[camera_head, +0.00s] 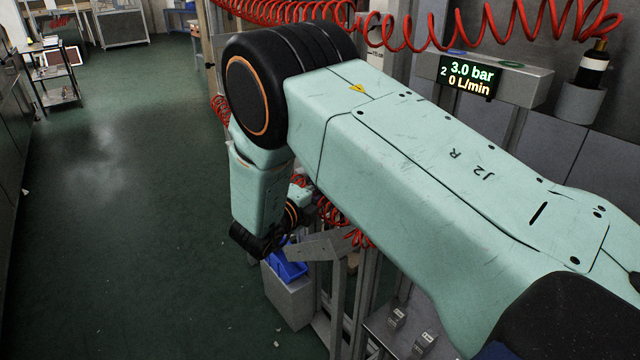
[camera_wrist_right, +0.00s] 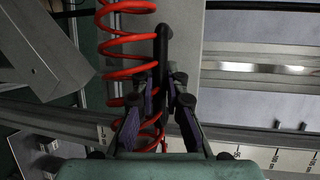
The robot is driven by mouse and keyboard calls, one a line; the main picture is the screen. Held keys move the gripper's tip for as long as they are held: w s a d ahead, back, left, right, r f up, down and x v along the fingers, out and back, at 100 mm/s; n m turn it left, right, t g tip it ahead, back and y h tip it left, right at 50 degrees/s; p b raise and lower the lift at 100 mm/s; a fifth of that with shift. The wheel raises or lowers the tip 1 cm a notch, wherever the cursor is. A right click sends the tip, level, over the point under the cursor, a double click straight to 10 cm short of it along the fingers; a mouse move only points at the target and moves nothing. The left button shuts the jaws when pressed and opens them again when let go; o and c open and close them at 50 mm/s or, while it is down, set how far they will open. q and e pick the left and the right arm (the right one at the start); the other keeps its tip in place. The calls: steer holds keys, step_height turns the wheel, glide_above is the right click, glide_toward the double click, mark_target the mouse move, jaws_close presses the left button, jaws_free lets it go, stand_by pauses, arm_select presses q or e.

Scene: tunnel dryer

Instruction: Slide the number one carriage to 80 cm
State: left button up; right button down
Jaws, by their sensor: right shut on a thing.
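In the wrist view my right gripper (camera_wrist_right: 165,85) is shut on a dark upright handle (camera_wrist_right: 163,50), which stands between its fingers. A red coiled hose (camera_wrist_right: 125,72) hangs just left of the handle and partly overlaps the left finger. Whether the handle belongs to the number one carriage cannot be told, as no number shows on it. A pale scale strip with dark marks (camera_wrist_right: 285,160) lies at the lower right; its figures are too small to read surely. In the head view my right arm hides the right gripper and the handle. My left gripper is in neither view.
A display (camera_head: 468,77) reads 3.0 bar and 0 L/min, beside a 2. Red coiled hoses (camera_head: 400,35) hang along the top. A blue bin (camera_head: 287,266) stands near a grey metal frame. The green floor (camera_head: 120,220) at left is mostly clear. A metal rail (camera_wrist_right: 255,68) runs right of the handle.

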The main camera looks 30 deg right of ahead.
steer(key=f, duration=0.1)
steer(key=f+b, duration=0.1)
steer(key=f, duration=0.1)
steer(key=f+b, duration=0.1)
steer(key=shift+s+f, duration=0.25)
steer(key=shift+f, duration=0.15)
steer(key=c, duration=1.4)
jaws_free()
steer(key=shift+w, duration=0.15)
steer(key=shift+o, duration=0.2)
steer(key=shift+r, duration=0.1)
steer(key=shift+r, duration=0.1)
steer(key=v, duration=0.7)
steer(key=shift+a, duration=0.15)
